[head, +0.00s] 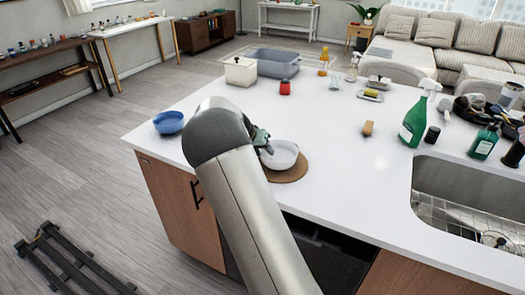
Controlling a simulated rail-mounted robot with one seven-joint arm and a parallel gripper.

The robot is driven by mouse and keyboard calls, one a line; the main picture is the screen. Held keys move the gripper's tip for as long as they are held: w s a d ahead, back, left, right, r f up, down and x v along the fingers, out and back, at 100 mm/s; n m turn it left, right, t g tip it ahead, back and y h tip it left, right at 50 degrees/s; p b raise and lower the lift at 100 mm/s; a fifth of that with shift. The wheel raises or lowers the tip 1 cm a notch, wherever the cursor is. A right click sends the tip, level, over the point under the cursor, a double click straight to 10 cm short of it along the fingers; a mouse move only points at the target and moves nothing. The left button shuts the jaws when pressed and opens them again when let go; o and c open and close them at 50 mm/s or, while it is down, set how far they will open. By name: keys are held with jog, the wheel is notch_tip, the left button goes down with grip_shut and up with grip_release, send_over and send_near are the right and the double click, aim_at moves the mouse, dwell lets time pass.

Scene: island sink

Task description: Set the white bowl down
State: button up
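The white bowl (281,156) is upright over a round brown mat (291,174) on the white island counter. Whether it rests on the mat or hangs just above it cannot be told from this view. My gripper (266,147) is at the bowl's left rim, mostly hidden behind my grey arm. Its fingertips are too small and covered to show whether they are closed on the rim.
A blue bowl (169,122) stands at the counter's left edge. A red jar (285,88), white pot (240,71) and grey bin (272,63) are behind. A wooden item (367,128), green spray bottle (414,122) and sink (470,200) are right. Counter right of the mat is clear.

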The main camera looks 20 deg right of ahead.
jog(key=shift+r, duration=0.1)
jog(key=shift+r, duration=0.2)
jog(key=b+v, duration=0.2)
jog(key=v, duration=1)
jog(key=s+a+f+n+y, duration=0.2)
jog(key=s+a, duration=0.1)
jog(key=s, duration=0.9)
jog(key=s+a+f+n+y, duration=0.2)
jog(key=s+a+n, duration=0.1)
jog(key=s, duration=1)
jog(key=s+a+f+n+g+y, duration=0.1)
jog(key=s+a, duration=0.4)
jog(key=s, duration=0.8)
notch_tip(320, 180, down, 2)
jog(key=shift+f+n+y, duration=0.1)
jog(key=shift+n+y, duration=0.7)
jog(key=shift+n, duration=0.4)
